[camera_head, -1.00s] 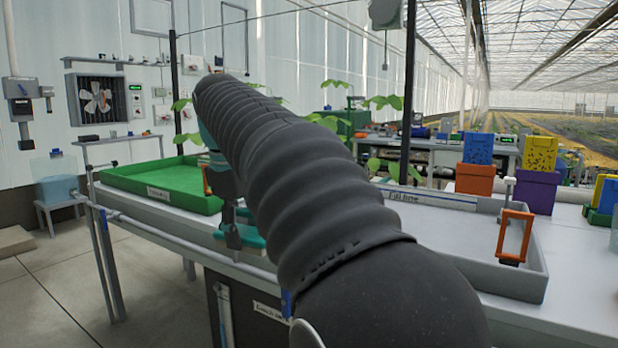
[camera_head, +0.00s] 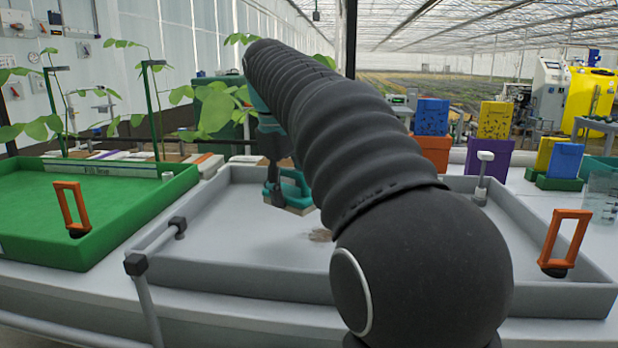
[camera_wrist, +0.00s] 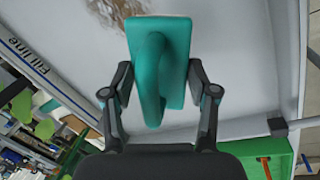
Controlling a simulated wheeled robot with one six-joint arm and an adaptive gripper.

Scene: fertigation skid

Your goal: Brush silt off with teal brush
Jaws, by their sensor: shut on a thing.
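My gripper (camera_head: 275,182) is shut on the handle of the teal brush (camera_head: 295,190), which is over the grey tray (camera_head: 225,245). In the wrist view the brush (camera_wrist: 172,50) sits between my two fingers (camera_wrist: 155,95), its flat block beyond the handle. A brown silt patch (camera_head: 320,235) lies on the tray floor, just right of the brush and partly hidden by my arm. The silt also shows in the wrist view (camera_wrist: 112,10), above and left of the brush. I cannot tell whether the bristles touch the tray.
A green tray (camera_head: 100,240) with an orange handle (camera_head: 72,208) stands at left. The grey tray has raised walls, an orange handle (camera_head: 565,240) at right and a white-topped post (camera_head: 483,175). Coloured boxes (camera_head: 490,145) and a clear beaker (camera_head: 602,195) stand at the right.

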